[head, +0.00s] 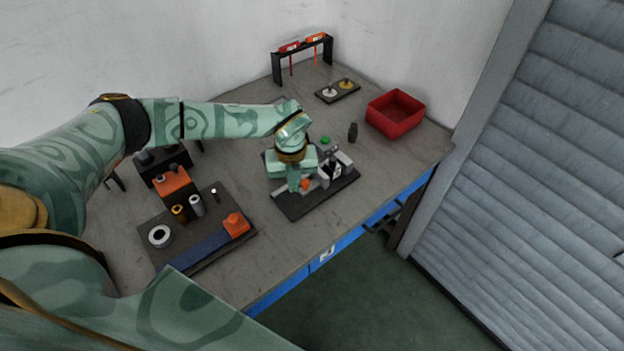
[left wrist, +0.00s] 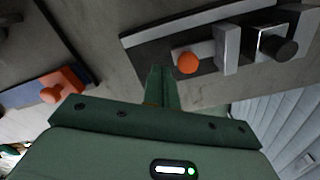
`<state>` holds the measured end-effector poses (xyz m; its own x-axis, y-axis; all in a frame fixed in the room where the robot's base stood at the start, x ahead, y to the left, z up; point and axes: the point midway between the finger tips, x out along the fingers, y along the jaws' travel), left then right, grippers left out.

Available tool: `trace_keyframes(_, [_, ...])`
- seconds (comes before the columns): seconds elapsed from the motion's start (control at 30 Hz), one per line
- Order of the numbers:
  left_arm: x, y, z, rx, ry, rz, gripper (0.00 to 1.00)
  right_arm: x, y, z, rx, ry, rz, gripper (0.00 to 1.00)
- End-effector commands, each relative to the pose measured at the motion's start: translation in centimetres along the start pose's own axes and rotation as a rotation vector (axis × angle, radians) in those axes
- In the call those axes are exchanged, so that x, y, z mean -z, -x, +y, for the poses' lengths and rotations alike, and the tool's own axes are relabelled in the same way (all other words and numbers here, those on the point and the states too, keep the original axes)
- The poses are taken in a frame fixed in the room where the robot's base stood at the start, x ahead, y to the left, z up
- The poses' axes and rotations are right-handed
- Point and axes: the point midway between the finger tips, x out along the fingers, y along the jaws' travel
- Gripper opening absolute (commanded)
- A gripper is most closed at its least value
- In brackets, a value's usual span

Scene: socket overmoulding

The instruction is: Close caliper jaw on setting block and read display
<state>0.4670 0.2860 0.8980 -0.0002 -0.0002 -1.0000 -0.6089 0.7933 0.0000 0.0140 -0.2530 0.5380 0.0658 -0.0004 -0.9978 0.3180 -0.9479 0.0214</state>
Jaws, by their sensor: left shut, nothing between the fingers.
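The caliper fixture stands on a dark base plate (head: 318,203) in the middle of the bench. It has a grey beam (left wrist: 165,48), an orange knob (head: 305,184) and an upright grey jaw (left wrist: 226,50). A grey block with a black round end (left wrist: 285,48) sits beyond the jaw. My left gripper (head: 294,186) is over the near left part of the fixture, close to the orange knob, and partly hides it. In the left wrist view its fingers (left wrist: 157,80) are together and empty, left of the orange knob (left wrist: 187,63). No display reading is legible. My right gripper is out of view.
A dark tray (head: 160,262) with rings, small cylinders and an orange block (head: 236,224) lies to the left. A red bin (head: 395,113) stands at the back right, near a small dark cylinder (head: 352,132) and a green button (head: 325,140). A black rack (head: 276,68) is at the back.

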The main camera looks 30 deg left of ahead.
Motion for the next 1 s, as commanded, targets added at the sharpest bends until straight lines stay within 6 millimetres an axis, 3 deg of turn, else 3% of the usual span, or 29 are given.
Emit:
trace_keyframes(0.6, [0.0, -0.1, 0.0, 0.000, 0.000, 0.000, 0.00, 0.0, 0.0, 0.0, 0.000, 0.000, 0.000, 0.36])
trace_keyframes(1.0, [0.0, -1.4, 0.0, -0.001, 0.000, 0.001, 0.00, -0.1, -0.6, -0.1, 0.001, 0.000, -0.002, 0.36])
